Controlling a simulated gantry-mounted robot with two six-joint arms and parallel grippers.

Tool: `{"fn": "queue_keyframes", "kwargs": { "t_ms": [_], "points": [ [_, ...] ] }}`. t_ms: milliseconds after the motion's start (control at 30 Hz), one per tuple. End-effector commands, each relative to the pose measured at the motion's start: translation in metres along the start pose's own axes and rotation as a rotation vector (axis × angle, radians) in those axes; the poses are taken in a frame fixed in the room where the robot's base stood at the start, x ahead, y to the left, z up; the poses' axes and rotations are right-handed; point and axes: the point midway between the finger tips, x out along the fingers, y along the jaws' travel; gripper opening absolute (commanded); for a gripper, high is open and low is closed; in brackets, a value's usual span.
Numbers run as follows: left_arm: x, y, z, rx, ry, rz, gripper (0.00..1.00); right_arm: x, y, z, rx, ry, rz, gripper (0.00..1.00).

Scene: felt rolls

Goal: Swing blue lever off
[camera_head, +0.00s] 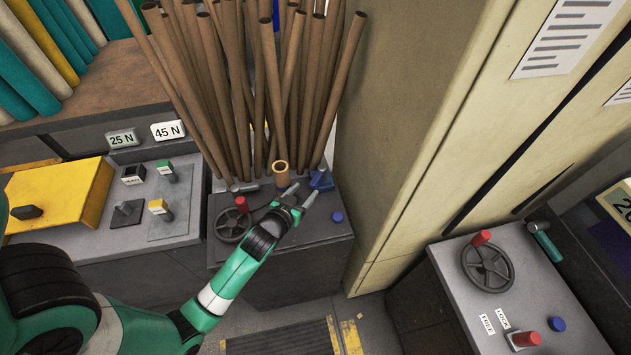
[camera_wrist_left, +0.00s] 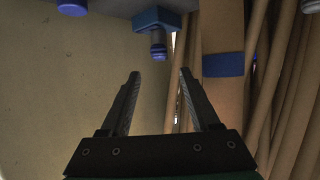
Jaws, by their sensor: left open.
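The blue lever (camera_head: 321,180) sits at the back right of the grey cabinet top, beside the tall brown tubes. In the left wrist view a blue block (camera_wrist_left: 158,18) with a short round knob (camera_wrist_left: 158,50) appears to be this lever, just beyond my fingertips. My left gripper (camera_head: 302,194) is open and empty, its fingers pointing at the lever from just in front of it. In the left wrist view the gripper (camera_wrist_left: 160,73) has the knob near the gap between its fingertips, apparently without contact. My right gripper is not in view.
A short tan tube (camera_head: 281,178) stands close left of my fingers. A handwheel with a red knob (camera_head: 234,222) and a round blue button (camera_head: 338,216) share the cabinet top. A beige column (camera_head: 400,130) rises at the right. Another panel with a handwheel (camera_head: 488,266) stands farther right.

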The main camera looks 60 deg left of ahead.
Motion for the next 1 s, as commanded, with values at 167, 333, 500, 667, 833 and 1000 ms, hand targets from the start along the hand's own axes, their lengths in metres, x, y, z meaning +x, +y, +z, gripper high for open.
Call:
{"fn": "queue_keyframes", "kwargs": {
  "t_ms": [167,333,500,667,833,1000],
  "points": [
    [0.044,0.0,0.002,-0.001,0.001,-0.001,0.62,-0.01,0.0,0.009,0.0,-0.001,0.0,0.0],
    [0.073,0.0,0.002,0.001,0.001,0.0,0.62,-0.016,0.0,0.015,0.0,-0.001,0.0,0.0],
    [0.085,0.0,0.001,0.001,0.0,0.0,0.62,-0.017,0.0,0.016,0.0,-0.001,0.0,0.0],
    [0.085,0.0,0.0,0.001,0.0,0.001,0.62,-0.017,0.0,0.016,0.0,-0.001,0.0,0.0],
    [0.085,0.0,0.0,0.001,0.0,0.001,0.45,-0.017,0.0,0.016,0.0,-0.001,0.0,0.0],
    [0.085,0.0,0.0,0.001,0.0,0.001,0.14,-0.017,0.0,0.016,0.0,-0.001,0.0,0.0]
  ]
}}
